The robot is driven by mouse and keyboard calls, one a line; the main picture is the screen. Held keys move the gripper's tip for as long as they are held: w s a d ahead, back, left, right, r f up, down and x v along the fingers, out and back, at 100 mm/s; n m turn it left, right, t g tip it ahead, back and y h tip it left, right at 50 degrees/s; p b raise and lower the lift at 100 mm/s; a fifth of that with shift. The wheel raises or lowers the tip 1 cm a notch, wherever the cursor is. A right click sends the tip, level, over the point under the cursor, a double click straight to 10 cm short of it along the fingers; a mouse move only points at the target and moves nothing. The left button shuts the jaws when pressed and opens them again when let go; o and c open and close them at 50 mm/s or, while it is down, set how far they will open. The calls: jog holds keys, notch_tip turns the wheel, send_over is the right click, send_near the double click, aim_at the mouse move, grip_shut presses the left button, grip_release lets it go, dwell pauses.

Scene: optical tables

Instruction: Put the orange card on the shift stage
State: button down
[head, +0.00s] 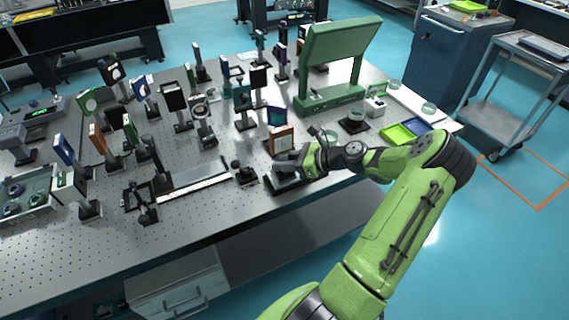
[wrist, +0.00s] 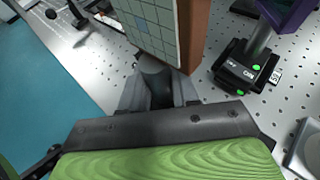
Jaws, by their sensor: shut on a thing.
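The orange card (head: 282,141) stands upright at the front edge of the optical table. In the wrist view, its pale gridded face and orange-brown edge (wrist: 190,35) rise just beyond the fingers. My gripper (head: 279,160) is shut on its dark stem below the plate; the wrist view also shows my gripper (wrist: 160,92) around this stem. The card's foot is hidden, so I cannot tell whether it touches anything. A low dark block with a grey top (head: 283,181) lies under my gripper; I cannot tell for sure whether this is the shift stage.
A purple-framed plate (head: 276,116) stands close behind the card; its black base (wrist: 245,68) shows in the wrist view. A small dark post (head: 243,174) and a long rail (head: 195,188) lie to the left. A green frame (head: 333,60) stands behind. Several mounted optics crowd the left.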

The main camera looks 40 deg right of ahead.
jog(key=shift+r, duration=0.1)
jog(key=c, duration=0.8)
grip_release()
jog(key=shift+c, duration=0.2)
